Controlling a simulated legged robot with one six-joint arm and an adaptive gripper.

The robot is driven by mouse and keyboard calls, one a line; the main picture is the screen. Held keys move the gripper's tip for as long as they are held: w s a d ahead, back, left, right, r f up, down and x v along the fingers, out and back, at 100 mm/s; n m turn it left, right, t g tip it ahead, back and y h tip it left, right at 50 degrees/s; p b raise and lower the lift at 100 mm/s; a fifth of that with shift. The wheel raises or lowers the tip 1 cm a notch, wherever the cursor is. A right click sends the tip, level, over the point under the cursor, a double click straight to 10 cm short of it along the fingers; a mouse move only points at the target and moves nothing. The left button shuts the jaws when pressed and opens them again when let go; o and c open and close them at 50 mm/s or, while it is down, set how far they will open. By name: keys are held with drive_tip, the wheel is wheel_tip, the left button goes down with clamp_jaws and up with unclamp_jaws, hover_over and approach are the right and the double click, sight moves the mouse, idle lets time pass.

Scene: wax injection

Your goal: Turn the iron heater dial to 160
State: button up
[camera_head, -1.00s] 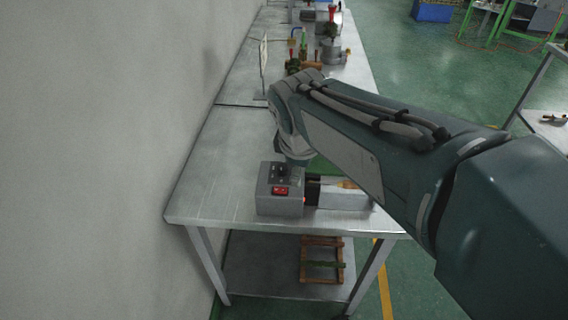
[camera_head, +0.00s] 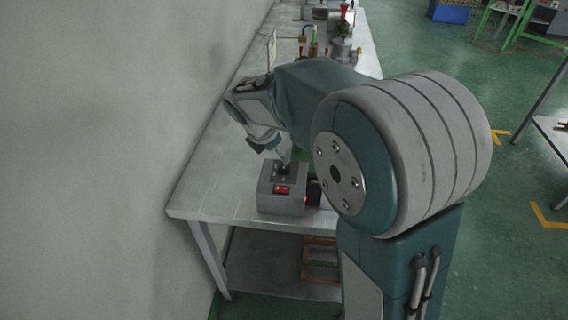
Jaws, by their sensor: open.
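The iron heater (camera_head: 280,203) is a grey box near the front end of the metal table. A red lit switch (camera_head: 283,189) is on its front face. The dark dial area (camera_head: 284,171) is on its top; the dial's setting is too small to read. My gripper (camera_head: 285,160) reaches down from the upper left to the top of the box, right at the dial. It is open; whether its fingers touch or surround the dial I cannot tell. My arm hides most of what lies right of the box.
The metal table (camera_head: 213,187) runs back along the grey wall (camera_head: 90,150) on the left. Its surface left of the heater is clear. Several tools and a red-topped device (camera_head: 343,25) stand farther back. A wooden frame (camera_head: 320,255) lies on the lower shelf.

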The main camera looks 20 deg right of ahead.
sight(284, 165)
drive_tip(key=x, duration=0.7)
clamp_jaws()
